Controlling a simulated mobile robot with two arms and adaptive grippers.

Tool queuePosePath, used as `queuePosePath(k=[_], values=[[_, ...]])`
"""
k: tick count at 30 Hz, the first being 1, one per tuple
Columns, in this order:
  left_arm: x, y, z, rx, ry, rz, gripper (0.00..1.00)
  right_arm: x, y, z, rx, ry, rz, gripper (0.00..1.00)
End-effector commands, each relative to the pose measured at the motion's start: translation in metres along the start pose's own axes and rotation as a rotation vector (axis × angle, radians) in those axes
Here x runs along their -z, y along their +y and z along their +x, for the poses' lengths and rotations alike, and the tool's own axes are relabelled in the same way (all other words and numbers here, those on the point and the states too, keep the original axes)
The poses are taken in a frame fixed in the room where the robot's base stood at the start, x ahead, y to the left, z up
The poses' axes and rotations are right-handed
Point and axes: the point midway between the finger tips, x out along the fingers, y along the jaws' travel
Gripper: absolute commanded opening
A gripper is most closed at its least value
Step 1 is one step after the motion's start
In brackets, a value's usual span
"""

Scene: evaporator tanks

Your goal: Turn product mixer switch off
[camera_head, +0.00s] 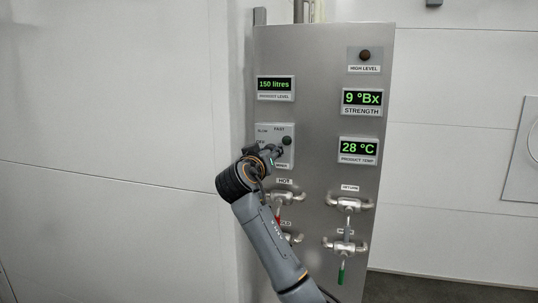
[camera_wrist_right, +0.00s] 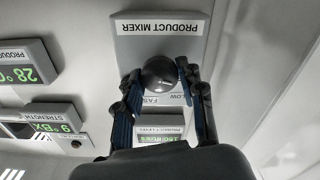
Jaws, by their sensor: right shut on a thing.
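The product mixer switch is a round black knob (camera_head: 287,140) on a grey plate (camera_head: 262,128) marked SLOW, FAST and OFF, on the left part of the steel panel. My right gripper (camera_head: 279,150) is at this plate and covers part of it and its label. In the right wrist view, which is upside down, my right gripper (camera_wrist_right: 160,70) has one finger on each side of the knob (camera_wrist_right: 160,74) and is shut on it. The PRODUCT MIXER label (camera_wrist_right: 158,27) shows above the knob there. The knob's pointer cannot be made out. My left gripper is not in view.
Valves HOT (camera_head: 285,197) and RETURN (camera_head: 350,203) sit below, with more valves under them and a green handle (camera_head: 341,273). Displays for product level (camera_head: 276,86), strength (camera_head: 362,100) and product temp (camera_head: 358,149) surround the switch. The wall to the left is bare.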

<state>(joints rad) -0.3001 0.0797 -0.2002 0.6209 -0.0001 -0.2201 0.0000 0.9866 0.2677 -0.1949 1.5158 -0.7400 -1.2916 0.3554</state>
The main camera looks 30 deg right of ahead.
Motion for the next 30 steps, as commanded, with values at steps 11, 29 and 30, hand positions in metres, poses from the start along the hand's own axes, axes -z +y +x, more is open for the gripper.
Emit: queuePosePath(k=[11,29,30], values=[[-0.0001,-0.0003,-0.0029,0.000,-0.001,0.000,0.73,0.0010,-0.0003,-0.0001,0.000,0.002,-0.230,0.07],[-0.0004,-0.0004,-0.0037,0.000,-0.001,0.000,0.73,0.0010,-0.0005,-0.0002,0.000,0.003,-0.303,0.07],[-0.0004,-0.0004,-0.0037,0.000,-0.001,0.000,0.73,0.0010,-0.0004,-0.0002,-0.001,0.003,-0.303,0.07]])
